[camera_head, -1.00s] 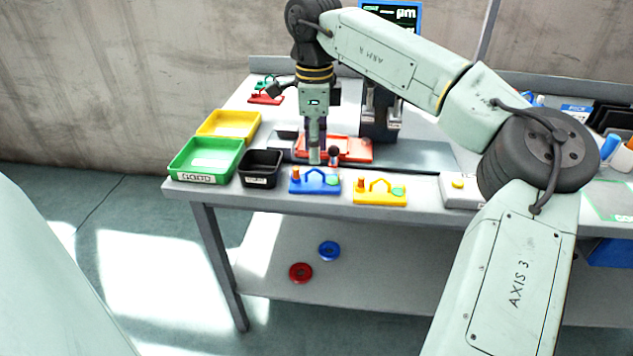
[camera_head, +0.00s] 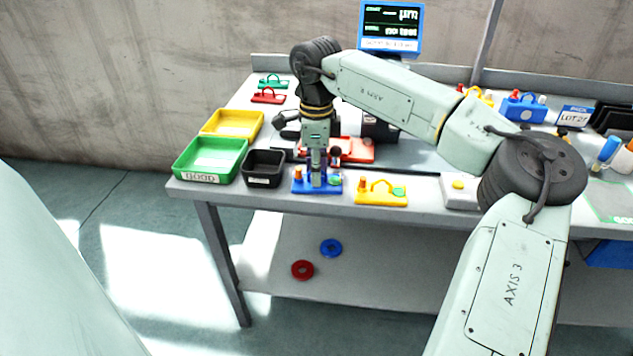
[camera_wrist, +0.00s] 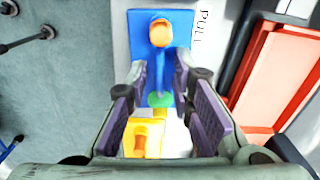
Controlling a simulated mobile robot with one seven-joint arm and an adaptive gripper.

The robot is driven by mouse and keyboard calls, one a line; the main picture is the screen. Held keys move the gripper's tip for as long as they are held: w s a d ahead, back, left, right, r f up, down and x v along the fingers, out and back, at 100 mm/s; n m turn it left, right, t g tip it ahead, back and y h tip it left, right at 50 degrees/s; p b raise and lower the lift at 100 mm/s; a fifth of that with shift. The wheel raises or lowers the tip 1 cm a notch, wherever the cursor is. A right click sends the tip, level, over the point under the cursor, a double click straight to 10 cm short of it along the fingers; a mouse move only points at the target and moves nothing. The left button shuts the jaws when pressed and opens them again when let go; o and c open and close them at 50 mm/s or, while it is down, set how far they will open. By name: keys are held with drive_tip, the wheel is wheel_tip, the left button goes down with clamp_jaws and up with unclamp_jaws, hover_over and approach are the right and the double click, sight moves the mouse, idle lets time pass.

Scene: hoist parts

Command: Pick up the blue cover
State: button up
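The blue cover (camera_head: 300,188) lies near the front edge of the table, with an orange knob, a green disc and an arched handle on top. In the wrist view, the blue cover (camera_wrist: 137,32) shows its orange knob at the top and its handle running down between my fingers. My gripper (camera_head: 317,184) points straight down over the cover's middle. In the wrist view, the pads of my gripper (camera_wrist: 155,82) stand apart on both sides of the handle, with gaps visible. My gripper hides part of the cover in the head view.
A yellow cover (camera_head: 380,198) lies close to the right. A black bin (camera_head: 262,180), a green tray (camera_head: 190,176) and a yellow tray (camera_head: 215,118) stand to the left. A red-orange tray (camera_head: 360,153) is just behind. Another blue part (camera_head: 522,112) sits at the back right.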

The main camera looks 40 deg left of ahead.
clamp_jaws()
idle(0.3)
drive_tip(key=shift+r, duration=0.1)
